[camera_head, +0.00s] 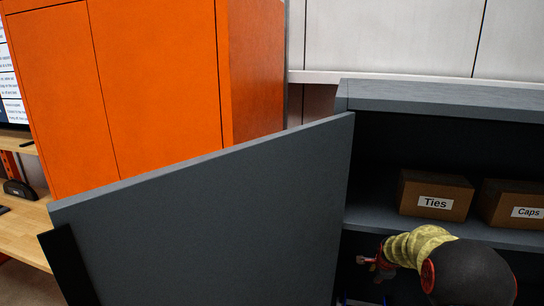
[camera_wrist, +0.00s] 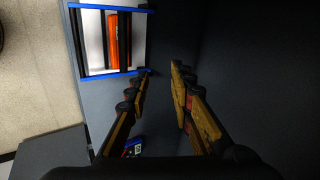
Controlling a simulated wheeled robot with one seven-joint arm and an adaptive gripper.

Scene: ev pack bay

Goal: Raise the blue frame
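The blue frame (camera_wrist: 108,75) shows in the upper left of the wrist view, with blue bars above and below a white panel and an orange part. My gripper (camera_wrist: 160,69) is open, with nothing between its fingers. The right end of the lower blue bar is close to the left fingertip; I cannot tell whether they touch. In the head view my gripper (camera_head: 372,262) is low inside the grey cabinet, partly hidden by my arm. A bit of blue shows below it at the picture's bottom edge.
The grey cabinet's door (camera_head: 210,225) stands open on the left. Boxes marked Ties (camera_head: 437,187) and Caps (camera_head: 520,212) sit on the shelf (camera_head: 375,220) above my gripper. An orange cabinet (camera_head: 150,90) stands behind. A small blue and red item (camera_wrist: 132,149) lies low in the wrist view.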

